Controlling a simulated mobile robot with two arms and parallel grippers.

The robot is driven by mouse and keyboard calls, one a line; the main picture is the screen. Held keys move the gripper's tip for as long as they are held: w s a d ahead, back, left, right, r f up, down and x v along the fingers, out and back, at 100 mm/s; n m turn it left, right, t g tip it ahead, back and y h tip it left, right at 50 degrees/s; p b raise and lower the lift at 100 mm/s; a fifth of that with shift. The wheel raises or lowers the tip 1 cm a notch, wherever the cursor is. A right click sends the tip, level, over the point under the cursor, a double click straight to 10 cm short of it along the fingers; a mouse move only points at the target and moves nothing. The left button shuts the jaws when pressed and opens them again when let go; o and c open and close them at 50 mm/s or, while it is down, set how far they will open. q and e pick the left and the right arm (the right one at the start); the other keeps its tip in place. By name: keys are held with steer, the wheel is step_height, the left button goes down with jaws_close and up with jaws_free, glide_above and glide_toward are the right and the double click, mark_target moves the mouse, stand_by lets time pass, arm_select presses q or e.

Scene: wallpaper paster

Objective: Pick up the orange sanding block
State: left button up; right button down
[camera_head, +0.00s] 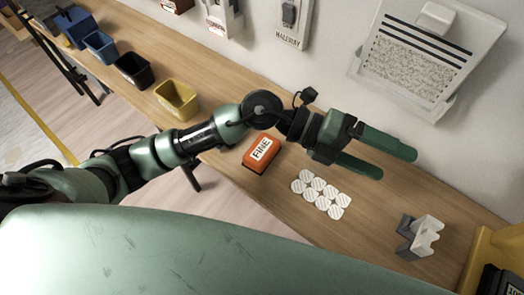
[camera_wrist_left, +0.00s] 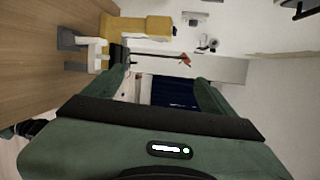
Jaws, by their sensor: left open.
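The orange sanding block (camera_head: 261,154) lies on the wooden bench in the head view, with a white label reading "FINE" on top. My left gripper (camera_head: 398,163) is above the bench, to the right of the block and apart from it. Its two green fingers are spread and point right, with nothing between them. In the left wrist view the open fingers (camera_wrist_left: 165,88) frame the far room, and the sanding block does not show there. My right gripper is in neither view.
White round pads (camera_head: 321,194) lie right of the block. A grey and white notched holder (camera_head: 420,237) stands near the bench's right end, beside a yellow object (camera_head: 497,255). Yellow (camera_head: 177,99), black (camera_head: 134,70) and blue bins line the left. A vented wall panel (camera_head: 425,55) hangs behind.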

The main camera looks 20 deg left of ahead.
arm_select(q)
step_height(320, 180, down, 6)
steer(key=a+m+y, duration=0.2)
steer(key=a+y, duration=0.1)
steer(key=y, duration=0.1)
steer(key=n+t+y, duration=0.1)
steer(key=y, duration=1.1)
glide_above(260, 150)
steer(key=d, duration=0.1)
steer(key=f, duration=1)
steer(key=shift+w, duration=0.25)
steer(key=f+p, duration=0.1)
steer(key=f, duration=0.3)
steer(key=a+f+p, duration=0.1)
steer(key=f, duration=0.2)
steer(key=shift+s+p, duration=0.3)
steer(key=shift+s, duration=0.05)
steer(key=shift+f, duration=0.3)
steer(key=shift+w, duration=0.1)
steer(key=c, duration=1.6)
steer(key=shift+r, duration=0.15)
step_height(260, 150, up, 20)
steer(key=b, duration=0.3)
